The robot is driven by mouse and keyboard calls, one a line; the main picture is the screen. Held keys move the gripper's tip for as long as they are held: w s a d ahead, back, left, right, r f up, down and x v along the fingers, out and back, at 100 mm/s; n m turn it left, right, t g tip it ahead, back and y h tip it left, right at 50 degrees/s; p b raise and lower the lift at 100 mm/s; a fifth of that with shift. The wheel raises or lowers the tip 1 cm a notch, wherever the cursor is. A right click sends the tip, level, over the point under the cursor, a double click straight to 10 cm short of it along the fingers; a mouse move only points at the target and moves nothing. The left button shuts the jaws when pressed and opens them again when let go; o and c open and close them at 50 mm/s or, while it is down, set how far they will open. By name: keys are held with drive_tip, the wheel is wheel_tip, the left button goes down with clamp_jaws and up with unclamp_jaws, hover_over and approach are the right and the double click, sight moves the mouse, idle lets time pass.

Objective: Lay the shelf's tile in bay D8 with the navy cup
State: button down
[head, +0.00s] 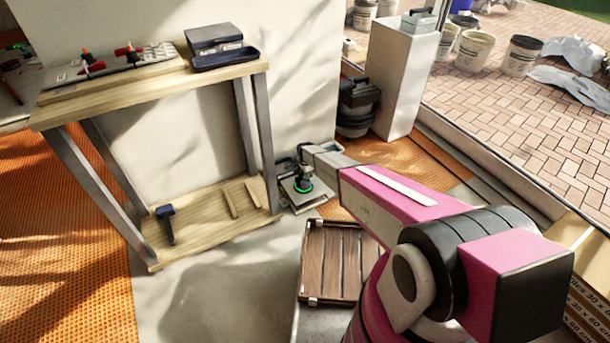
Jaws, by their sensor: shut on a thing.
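My gripper (304,165) is at the far end of my pink arm, beyond the wooden stand's right leg, and small in the head view. I cannot tell whether the tile is lifted or resting on the floor. No bay label D8 can be read.
A white pedestal (397,80) stands behind.

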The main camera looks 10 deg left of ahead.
sight(305, 182)
drive_tip(key=shift+f, duration=2.3)
idle(1.4)
drive_tip(key=c, duration=0.9)
unclamp_jaws()
wheel_tip(305, 182, up, 11)
drive_tip(key=shift+f, duration=0.1)
drive_tip(key=shift+d, duration=0.1)
drive_tip(key=s+d+r+n, duration=0.3)
drive_tip(key=s+d+r, duration=0.7)
drive_tip(key=r, duration=0.1)
drive_tip(key=s+d+r+n, duration=0.4)
drive_tip(key=s+d+r, duration=0.6)
drive_tip(key=s+r, duration=0.1)
drive_tip(key=s+d+r+n, duration=0.4)
drive_tip(key=s+d+r, duration=0.6)
drive_tip(key=s+r, duration=0.1)
drive_tip(key=shift+s+r, duration=0.15)
drive_tip(key=shift+s, duration=0.1)
